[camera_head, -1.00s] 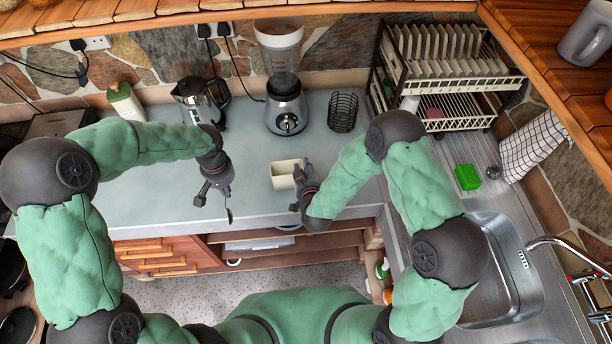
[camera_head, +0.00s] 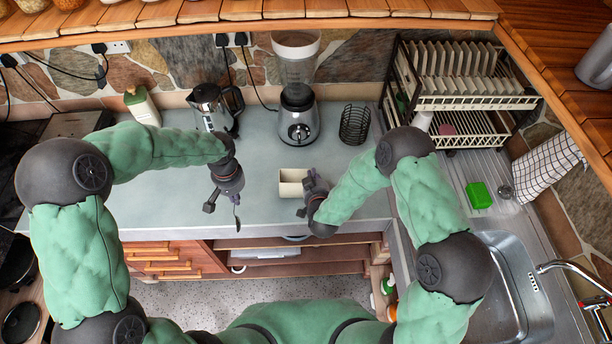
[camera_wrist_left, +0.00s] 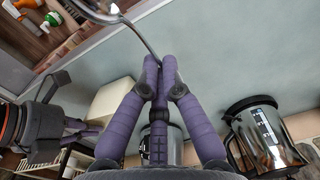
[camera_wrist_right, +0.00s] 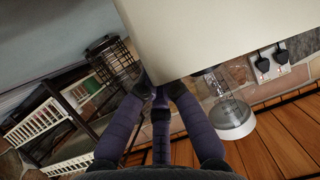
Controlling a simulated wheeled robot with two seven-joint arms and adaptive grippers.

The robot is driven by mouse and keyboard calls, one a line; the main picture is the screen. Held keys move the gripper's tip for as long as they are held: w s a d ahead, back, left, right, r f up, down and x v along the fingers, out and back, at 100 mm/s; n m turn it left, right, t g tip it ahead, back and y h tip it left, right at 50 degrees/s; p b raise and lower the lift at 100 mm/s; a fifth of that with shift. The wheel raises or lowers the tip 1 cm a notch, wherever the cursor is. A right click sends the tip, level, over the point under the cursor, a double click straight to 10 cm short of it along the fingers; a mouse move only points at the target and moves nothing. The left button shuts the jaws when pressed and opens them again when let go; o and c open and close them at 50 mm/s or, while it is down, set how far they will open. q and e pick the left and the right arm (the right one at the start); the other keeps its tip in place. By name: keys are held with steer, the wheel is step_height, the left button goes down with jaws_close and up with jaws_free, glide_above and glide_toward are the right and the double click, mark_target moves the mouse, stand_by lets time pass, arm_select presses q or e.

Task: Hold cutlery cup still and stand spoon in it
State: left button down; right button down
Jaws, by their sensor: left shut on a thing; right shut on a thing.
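The cutlery cup (camera_head: 292,190) is a cream box on the counter, with its opening facing up in the head view. My right gripper (camera_head: 312,187) is shut on its right side; in the right wrist view (camera_wrist_right: 158,95) the cup's pale wall (camera_wrist_right: 215,35) fills the top. My left gripper (camera_head: 225,193) is left of the cup, apart from it, shut on the spoon (camera_head: 237,220). In the left wrist view the spoon's thin metal handle (camera_wrist_left: 150,45) runs from my fingertips (camera_wrist_left: 160,65) to the bowl at the top edge. The cup (camera_wrist_left: 115,97) shows behind my fingers.
A blender (camera_head: 298,118), a black wire holder (camera_head: 355,124) and a steel kettle (camera_head: 212,108) stand along the back. A dish rack (camera_head: 465,100) and the sink (camera_head: 505,290) are at the right. The counter (camera_head: 258,150) between kettle and blender is clear.

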arm_select(q)
steer(key=w+d+m+t, duration=0.3)
steer(key=w+t, duration=0.1)
steer(key=w, duration=1)
steer(key=w+d+r+m+t+h, duration=0.4)
steer(key=w+d+m, duration=0.1)
steer(key=w, duration=0.2)
step_height(320, 180, up, 8)
steer(key=m+g+h, duration=0.8)
steer(key=m+h, duration=0.4)
steer(key=h, duration=0.4)
glide_above(295, 184)
steer(key=w+a, duration=0.2)
steer(key=w, duration=0.1)
step_height(295, 184, down, 14)
steer(key=shift+s+d, duration=0.15)
steer(key=shift+d, duration=0.05)
